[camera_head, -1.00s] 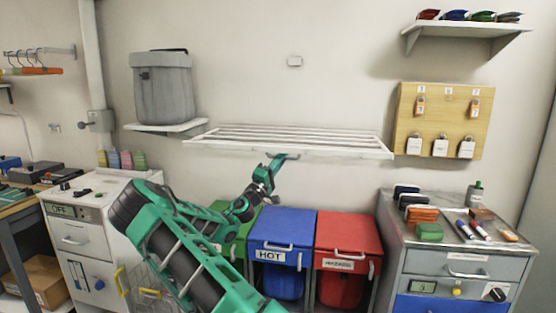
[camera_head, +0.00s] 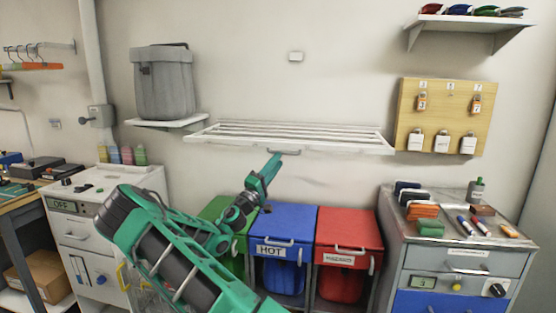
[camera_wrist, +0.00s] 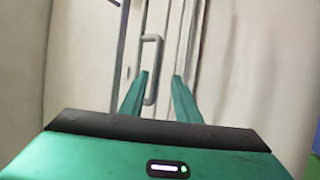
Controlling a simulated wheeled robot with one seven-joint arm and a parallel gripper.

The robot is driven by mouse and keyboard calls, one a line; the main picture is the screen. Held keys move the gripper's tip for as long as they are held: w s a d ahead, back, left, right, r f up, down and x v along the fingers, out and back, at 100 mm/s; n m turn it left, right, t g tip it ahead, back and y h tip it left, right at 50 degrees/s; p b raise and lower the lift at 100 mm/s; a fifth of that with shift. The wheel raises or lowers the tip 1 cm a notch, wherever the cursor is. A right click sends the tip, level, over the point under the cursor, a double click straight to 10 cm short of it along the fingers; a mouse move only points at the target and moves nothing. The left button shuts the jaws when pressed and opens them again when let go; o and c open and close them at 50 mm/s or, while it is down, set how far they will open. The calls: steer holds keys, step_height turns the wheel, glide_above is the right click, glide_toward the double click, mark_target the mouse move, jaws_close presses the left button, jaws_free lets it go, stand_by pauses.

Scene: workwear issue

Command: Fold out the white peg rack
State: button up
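The white peg rack (camera_head: 330,146) sticks out from the wall, nearly level, with several long white bars between its side rails. A small grey handle (camera_head: 284,152) hangs under the middle of its front edge. My gripper (camera_head: 276,156) is just below that handle. In the wrist view my gripper (camera_wrist: 158,76) has its two green fingers apart with nothing held. The handle (camera_wrist: 152,68) shows ahead of the fingers, nearer the left one. Whether a finger touches it cannot be told.
Green (camera_head: 225,215), blue (camera_head: 283,223) and red (camera_head: 347,227) bins stand below the rack. A grey bin (camera_head: 163,85) sits on a small shelf left of it. A wooden lock board (camera_head: 445,116) hangs to the right, above a drawer cabinet (camera_head: 455,262).

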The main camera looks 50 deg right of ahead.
steer(key=v, duration=0.6)
stand_by(0.5)
